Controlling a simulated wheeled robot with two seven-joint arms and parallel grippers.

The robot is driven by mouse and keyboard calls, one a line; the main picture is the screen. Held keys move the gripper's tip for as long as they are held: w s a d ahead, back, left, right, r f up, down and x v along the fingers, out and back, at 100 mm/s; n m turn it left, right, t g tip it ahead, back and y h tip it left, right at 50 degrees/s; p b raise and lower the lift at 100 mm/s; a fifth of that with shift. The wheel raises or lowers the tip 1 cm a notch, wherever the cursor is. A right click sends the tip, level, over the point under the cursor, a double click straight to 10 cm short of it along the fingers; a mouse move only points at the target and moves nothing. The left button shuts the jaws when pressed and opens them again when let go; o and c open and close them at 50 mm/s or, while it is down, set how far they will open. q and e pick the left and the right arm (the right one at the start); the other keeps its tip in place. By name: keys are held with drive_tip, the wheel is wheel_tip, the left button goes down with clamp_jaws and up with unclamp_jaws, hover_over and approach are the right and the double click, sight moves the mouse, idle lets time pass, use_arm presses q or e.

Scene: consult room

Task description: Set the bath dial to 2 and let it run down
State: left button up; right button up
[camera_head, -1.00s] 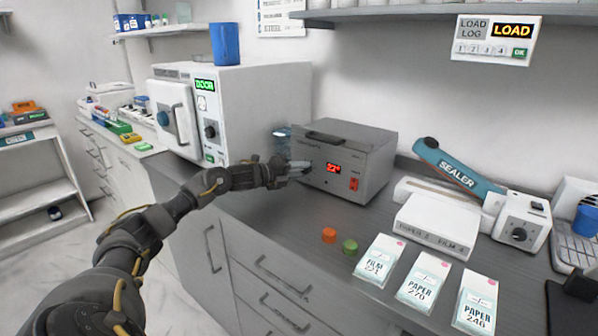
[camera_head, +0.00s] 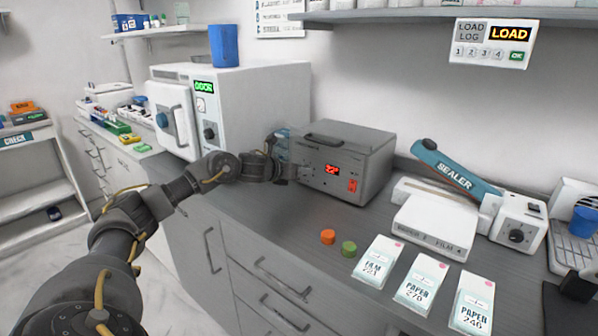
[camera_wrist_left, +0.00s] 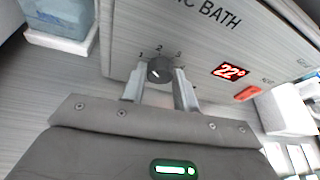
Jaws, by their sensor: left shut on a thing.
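The bath (camera_head: 345,165) is a grey box on the counter with a red "22°" display. Its dark round dial (camera_wrist_left: 160,70) shows in the left wrist view, below the words "IC BATH", with the numbers 1, 2 and a third mark around its top. A small pale mark on the dial lies left of its middle; I cannot tell which number it is set to. My left gripper (camera_head: 299,173) is at the left of the bath's front, and in the left wrist view its fingers (camera_wrist_left: 160,88) are shut on the dial from both sides. The gripper hides the dial in the head view.
A white autoclave (camera_head: 250,100) with a green display stands left of the bath. A sealer (camera_head: 455,170) stands to the right. Orange (camera_head: 328,237) and green (camera_head: 349,248) caps and several paper and film packs lie in front.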

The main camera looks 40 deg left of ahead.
use_arm(q)
drive_tip(key=shift+d+m+y+b, duration=0.15)
drive_tip(key=shift+m+y+b, duration=0.25)
drive_tip(key=shift+m+y, duration=0.4)
drive_tip(key=shift+d+m+y+b, duration=0.1)
drive_tip(key=shift+m+y+b, duration=0.45)
drive_tip(key=shift+m, duration=0.45)
use_arm(e)
drive_tip(key=w+a+r, duration=0.2)
drive_tip(key=w+a, duration=0.2)
drive_tip(key=w, duration=0.2)
drive_tip(key=shift+w, duration=0.1)
use_arm(q)
drive_tip(key=o, duration=0.7)
drive_tip(key=shift+s, duration=0.1)
